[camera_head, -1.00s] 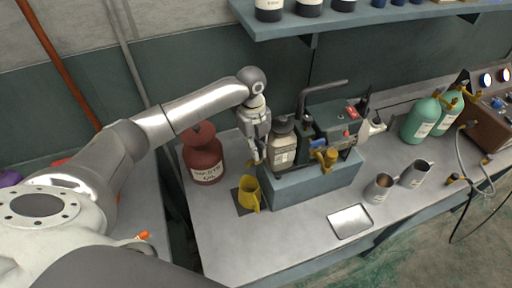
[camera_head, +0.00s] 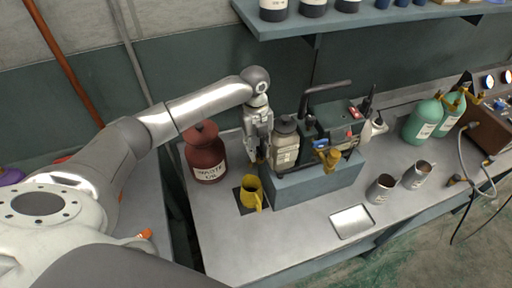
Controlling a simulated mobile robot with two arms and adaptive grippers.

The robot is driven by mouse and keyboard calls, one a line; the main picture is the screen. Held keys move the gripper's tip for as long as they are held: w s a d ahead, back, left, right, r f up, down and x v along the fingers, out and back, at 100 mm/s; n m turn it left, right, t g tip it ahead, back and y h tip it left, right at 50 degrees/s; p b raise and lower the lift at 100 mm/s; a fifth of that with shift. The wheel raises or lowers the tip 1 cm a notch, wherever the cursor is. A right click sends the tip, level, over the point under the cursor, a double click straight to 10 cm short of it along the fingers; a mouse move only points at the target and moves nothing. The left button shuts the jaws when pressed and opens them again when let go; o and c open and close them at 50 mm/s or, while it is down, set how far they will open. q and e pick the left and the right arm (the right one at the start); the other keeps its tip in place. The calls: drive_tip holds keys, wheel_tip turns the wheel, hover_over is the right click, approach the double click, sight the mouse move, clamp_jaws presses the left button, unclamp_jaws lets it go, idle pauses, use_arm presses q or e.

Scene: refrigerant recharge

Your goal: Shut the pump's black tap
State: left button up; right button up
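The pump (camera_head: 341,116) is a dark machine with a red switch and a black bent handle, on a blue-grey box (camera_head: 320,186). A jar with a dark cap and white label (camera_head: 286,148) stands at its left end. A blue-handled tap (camera_head: 320,145) and a brass fitting (camera_head: 330,158) show on its front. I cannot make out the black tap for certain; the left gripper may cover part of that end. My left gripper (camera_head: 258,161) points down just left of the jar, above the yellow jug; its finger opening is too small to judge. My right gripper is not in view.
A yellow jug (camera_head: 251,192) stands on a dark mat below the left gripper. A red waste-oil can (camera_head: 205,158) is to the left. A metal tray (camera_head: 351,221) and two metal cups (camera_head: 380,188) are in front. Green bottles (camera_head: 422,122) stand right. The front-left bench is clear.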

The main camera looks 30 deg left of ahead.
sight(260, 150)
use_arm(q)
drive_tip(key=shift+w+d, duration=0.1)
drive_tip(key=shift+d, duration=0.15)
drive_tip(key=shift+w+r, duration=0.15)
drive_tip(key=shift+r, duration=0.4)
wheel_tip(260, 150, up, 8)
drive_tip(key=shift+f, duration=0.15)
idle(0.6)
